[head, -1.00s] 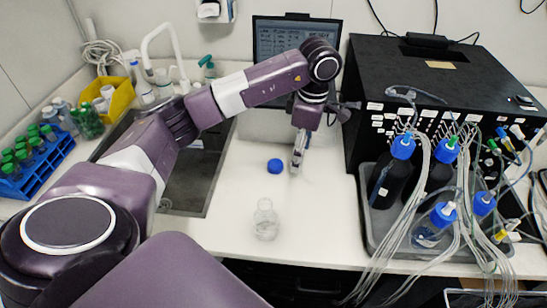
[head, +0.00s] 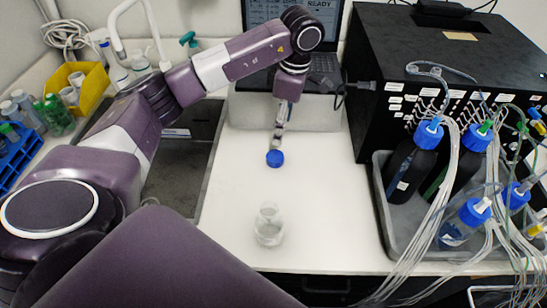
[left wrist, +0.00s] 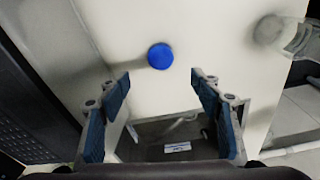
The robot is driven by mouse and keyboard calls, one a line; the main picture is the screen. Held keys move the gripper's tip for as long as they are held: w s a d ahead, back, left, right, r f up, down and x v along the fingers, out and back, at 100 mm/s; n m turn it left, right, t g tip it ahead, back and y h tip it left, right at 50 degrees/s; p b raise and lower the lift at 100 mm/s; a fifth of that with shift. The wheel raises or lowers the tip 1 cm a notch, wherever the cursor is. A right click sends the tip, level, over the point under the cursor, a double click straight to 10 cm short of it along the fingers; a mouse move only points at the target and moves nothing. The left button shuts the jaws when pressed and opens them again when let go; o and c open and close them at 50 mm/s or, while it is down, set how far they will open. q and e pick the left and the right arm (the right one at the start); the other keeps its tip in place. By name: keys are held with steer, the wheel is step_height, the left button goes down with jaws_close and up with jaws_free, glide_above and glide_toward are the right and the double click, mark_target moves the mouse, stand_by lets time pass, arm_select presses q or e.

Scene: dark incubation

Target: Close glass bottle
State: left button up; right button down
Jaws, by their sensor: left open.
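A blue cap (head: 275,158) lies on the white bench, and it also shows in the left wrist view (left wrist: 160,56). A clear glass bottle (head: 268,225) without a cap stands upright on the bench, nearer to me than the cap. In the left wrist view the open-topped bottle (left wrist: 270,30) appears at the upper right, partly blurred. My left gripper (head: 279,142) points down just behind the cap. In the left wrist view the gripper (left wrist: 161,84) is open and empty, with the cap ahead of and between its fingertips. My right gripper is out of view.
A sink (head: 182,160) is left of the cap. A laptop (head: 292,28) stands behind my arm. A black machine (head: 440,75) and a grey tray (head: 383,215) of blue-capped bottles with tubing occupy the right. The bench around cap and bottle is clear.

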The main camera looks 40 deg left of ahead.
arm_select(q)
steer(key=b, duration=0.3)
glide_above(279, 155)
steer(key=f, duration=0.4)
steer(key=shift+w+d+f, duration=0.1)
steer(key=shift+d+f, duration=0.15)
steer(key=shift+f, duration=0.05)
steer(key=shift+r, duration=0.1)
steer(key=shift+a+f, duration=0.15)
steer(key=shift+f, duration=1.15)
